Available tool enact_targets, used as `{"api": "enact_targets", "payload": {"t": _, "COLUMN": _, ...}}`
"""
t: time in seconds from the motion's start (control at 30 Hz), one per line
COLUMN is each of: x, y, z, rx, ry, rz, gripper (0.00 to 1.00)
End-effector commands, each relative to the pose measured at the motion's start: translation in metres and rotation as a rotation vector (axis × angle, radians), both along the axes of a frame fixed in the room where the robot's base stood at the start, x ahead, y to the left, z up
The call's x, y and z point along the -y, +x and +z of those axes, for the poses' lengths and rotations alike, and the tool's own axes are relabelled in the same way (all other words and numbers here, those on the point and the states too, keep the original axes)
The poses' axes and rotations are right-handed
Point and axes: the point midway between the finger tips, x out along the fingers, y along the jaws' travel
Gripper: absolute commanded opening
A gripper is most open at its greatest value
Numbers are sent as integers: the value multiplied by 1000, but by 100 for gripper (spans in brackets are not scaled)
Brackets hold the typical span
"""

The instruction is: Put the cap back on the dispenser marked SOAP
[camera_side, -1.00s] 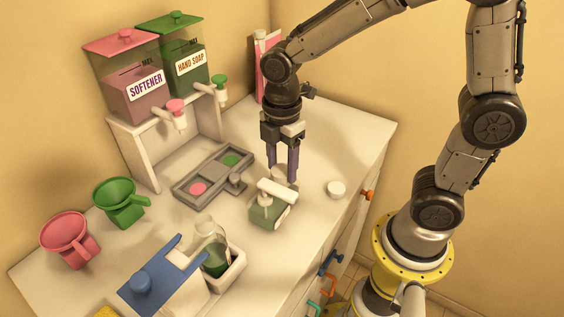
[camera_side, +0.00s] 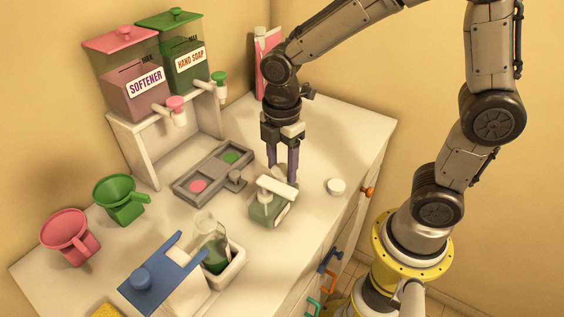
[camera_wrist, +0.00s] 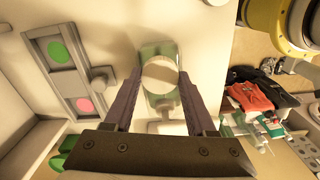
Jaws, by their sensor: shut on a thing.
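The small dispenser (camera_side: 261,212) has a green see-through body, a white top with a pump, and a pale label too small to read. It stands at the middle of the counter and shows in the wrist view (camera_wrist: 150,51) below my gripper. My gripper (camera_side: 282,177) points down at its far end. In the wrist view my gripper (camera_wrist: 161,77) is shut on a round white cap (camera_wrist: 160,74), which overlaps the dispenser's top. Whether the cap touches the dispenser is not clear. In the side view the cap is mostly hidden by the fingers and white top.
A grey tray (camera_side: 207,178) with pink and green pads lies left of the dispenser. A loose white round piece (camera_side: 336,187) lies to its right. A blue-and-white device (camera_side: 160,281), a glass bottle (camera_side: 211,240) and two funnels (camera_side: 119,194) stand to the left and front.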

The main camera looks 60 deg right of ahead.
Motion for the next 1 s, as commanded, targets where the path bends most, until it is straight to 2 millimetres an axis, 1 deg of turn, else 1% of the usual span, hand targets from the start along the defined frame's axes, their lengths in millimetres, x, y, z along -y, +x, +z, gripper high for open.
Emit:
{"api": "enact_targets", "payload": {"t": 0.77, "x": 0, "y": 0, "z": -4, "rx": 1, "ry": 0, "rz": 0, "gripper": 5}}
{"api": "enact_targets", "payload": {"t": 0.8, "x": 0, "y": 0, "z": -4, "rx": 1, "ry": 1, "rz": 0, "gripper": 60}}
{"api": "enact_targets", "payload": {"t": 0.97, "x": 0, "y": 0, "z": -4, "rx": 1, "ry": 0, "rz": 0, "gripper": 89}}
{"api": "enact_targets", "payload": {"t": 1.0, "x": 0, "y": 0, "z": -4, "rx": 1, "ry": 0, "rz": 0, "gripper": 91}}
